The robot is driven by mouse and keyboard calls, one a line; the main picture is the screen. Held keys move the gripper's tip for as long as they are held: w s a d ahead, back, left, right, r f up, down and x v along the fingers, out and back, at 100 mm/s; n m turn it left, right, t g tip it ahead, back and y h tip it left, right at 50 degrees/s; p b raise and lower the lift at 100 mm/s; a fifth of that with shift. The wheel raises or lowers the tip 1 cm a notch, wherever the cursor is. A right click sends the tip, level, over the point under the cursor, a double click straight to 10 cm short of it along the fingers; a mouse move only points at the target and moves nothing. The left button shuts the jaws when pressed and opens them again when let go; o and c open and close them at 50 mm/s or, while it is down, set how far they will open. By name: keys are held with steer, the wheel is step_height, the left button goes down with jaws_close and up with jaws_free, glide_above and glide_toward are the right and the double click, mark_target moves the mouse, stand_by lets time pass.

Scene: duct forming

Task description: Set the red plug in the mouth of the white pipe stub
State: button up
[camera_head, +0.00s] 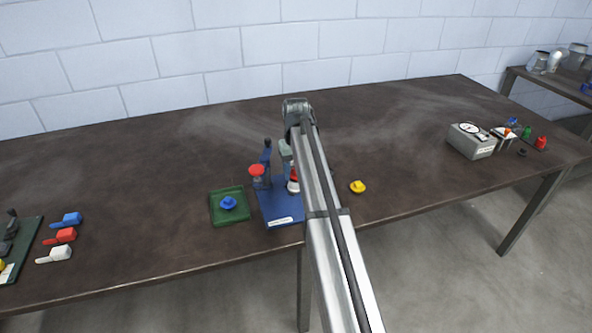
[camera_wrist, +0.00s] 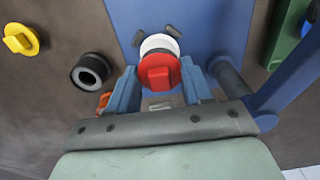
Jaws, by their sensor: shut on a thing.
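The red plug (camera_wrist: 158,72) sits between the fingers of my gripper (camera_wrist: 160,80) in the wrist view, and the gripper is shut on it. The white pipe stub (camera_wrist: 158,42) shows right behind the plug, its rim visible above the red disc. The plug covers the stub's mouth from this angle, so I cannot tell whether it is in the mouth or just over it. In the head view, a bit of red (camera_head: 293,174) shows over a bit of white (camera_head: 292,187) beside my arm, which hides most of both.
The stub stands on a blue base plate (camera_head: 283,211) with a blue upright and a red-topped post (camera_head: 257,171). A green tray (camera_head: 230,219) with a blue plug (camera_head: 228,203) is left of it. A yellow plug (camera_head: 358,187) and a dark ring (camera_wrist: 90,70) lie nearby.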

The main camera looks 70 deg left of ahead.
steer(key=o, duration=1.1)
steer(key=shift+r, duration=3.5)
